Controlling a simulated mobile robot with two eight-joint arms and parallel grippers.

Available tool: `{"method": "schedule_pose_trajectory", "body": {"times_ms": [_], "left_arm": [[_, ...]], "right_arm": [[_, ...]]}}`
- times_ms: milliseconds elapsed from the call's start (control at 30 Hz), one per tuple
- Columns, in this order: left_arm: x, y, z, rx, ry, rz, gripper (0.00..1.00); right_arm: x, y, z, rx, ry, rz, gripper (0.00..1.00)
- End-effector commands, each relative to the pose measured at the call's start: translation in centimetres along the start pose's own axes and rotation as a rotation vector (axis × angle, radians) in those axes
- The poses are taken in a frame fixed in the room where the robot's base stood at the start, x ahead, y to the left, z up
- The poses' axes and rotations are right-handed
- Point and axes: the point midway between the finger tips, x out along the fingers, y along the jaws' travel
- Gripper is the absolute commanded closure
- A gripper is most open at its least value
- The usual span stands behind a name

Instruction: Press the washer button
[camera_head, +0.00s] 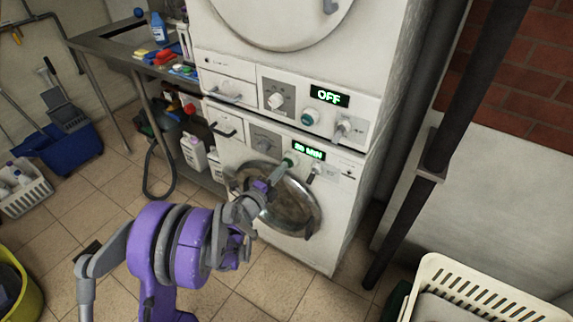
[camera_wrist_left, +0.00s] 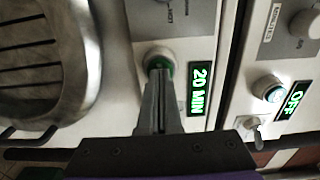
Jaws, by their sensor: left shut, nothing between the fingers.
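The lower machine of a white stack, the washer (camera_head: 345,200), has a round glass door and a control panel. Its round button (camera_head: 290,159) glows green, and its display (camera_head: 309,150) is lit in green. In the left wrist view the button (camera_wrist_left: 158,60) sits beside the display (camera_wrist_left: 200,88), which reads 20 MIN. My left gripper (camera_head: 281,167) is shut and empty, with its fingertips at the button. In the left wrist view the fingertips (camera_wrist_left: 159,78) overlap the button's edge and appear to touch it. The fingers hide part of the button.
The upper machine (camera_head: 370,65) has its own panel, with a display (camera_head: 329,96) reading OFF. A metal table (camera_head: 95,42) with bottles and cloths stands left. A dark pole (camera_head: 437,150) stands right of the stack. A cream basket (camera_head: 440,275) is at lower right.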

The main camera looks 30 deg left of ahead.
Motion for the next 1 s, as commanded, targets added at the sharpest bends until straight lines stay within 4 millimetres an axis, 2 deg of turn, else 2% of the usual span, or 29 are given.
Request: {"method": "schedule_pose_trajectory", "body": {"times_ms": [433,1000], "left_arm": [[0.1,0.0,0.0,0.000,-0.001,0.000,1.00],[-4.5,0.0,0.1,0.001,-0.002,0.000,1.00]], "right_arm": [[0.1,0.0,0.0,0.000,0.000,0.000,0.19],[0.8,0.0,0.2,0.000,-0.003,0.000,0.19]]}}
